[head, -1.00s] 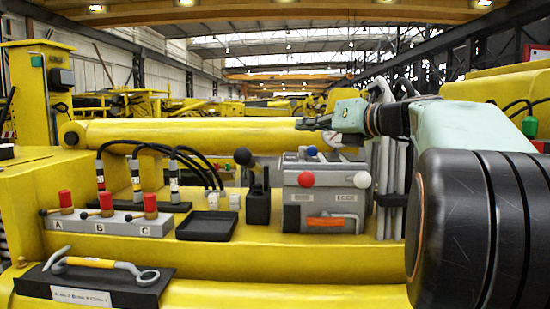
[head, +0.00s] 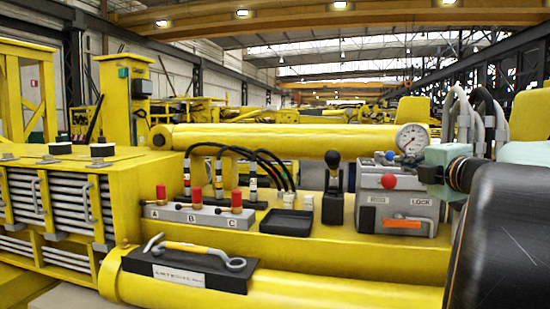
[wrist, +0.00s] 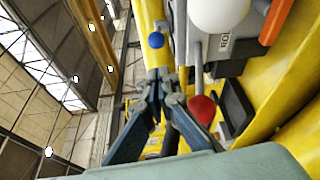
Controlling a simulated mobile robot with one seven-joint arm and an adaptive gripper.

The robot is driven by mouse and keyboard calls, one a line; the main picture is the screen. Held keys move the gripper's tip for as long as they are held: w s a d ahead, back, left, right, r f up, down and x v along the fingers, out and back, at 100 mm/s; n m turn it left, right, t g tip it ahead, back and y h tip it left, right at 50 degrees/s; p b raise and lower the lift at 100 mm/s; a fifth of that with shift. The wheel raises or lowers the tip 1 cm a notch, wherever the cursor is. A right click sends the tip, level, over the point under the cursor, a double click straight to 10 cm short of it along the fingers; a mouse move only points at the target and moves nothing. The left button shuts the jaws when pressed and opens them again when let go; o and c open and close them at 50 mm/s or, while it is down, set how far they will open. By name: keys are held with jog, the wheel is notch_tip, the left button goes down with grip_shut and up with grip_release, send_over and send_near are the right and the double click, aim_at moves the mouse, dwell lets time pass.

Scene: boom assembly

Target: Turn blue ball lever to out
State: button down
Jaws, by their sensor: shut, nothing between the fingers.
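The blue ball (head: 389,155) is small and sits at the top back of the grey lever box (head: 372,205). In the wrist view the blue ball (wrist: 156,40) shows just beyond my fingertips, against the yellow cylinder, with a visible gap in the picture. My gripper (wrist: 162,76) is shut and empty, its two fingers meeting at the tips. In the head view my wrist comes in from the right at the box's upper right; the fingertips are hard to make out there. The lever's shaft is mostly hidden.
A red ball (head: 389,181) is on the box front; it also shows beside my fingers in the wrist view (wrist: 203,108). A white ball (wrist: 218,12) is close by. A black-knobbed lever (head: 333,185) stands left of the box. A gauge (head: 411,139) and hoses are behind.

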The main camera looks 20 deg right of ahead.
aim_at(386, 157)
jog(key=p+x, duration=0.1)
jog(key=x, duration=0.8)
jog(key=shift+w+d, duration=0.1)
jog(key=shift+w, duration=0.3)
jog(key=shift+p, duration=0.3)
jog(key=shift+s+d+p, duration=0.4)
jog(key=shift+s+d, duration=0.05)
jog(key=shift+d, duration=0.25)
jog(key=shift+a, duration=0.1)
jog(key=shift+w, duration=0.1)
jog(key=shift+s, duration=0.2)
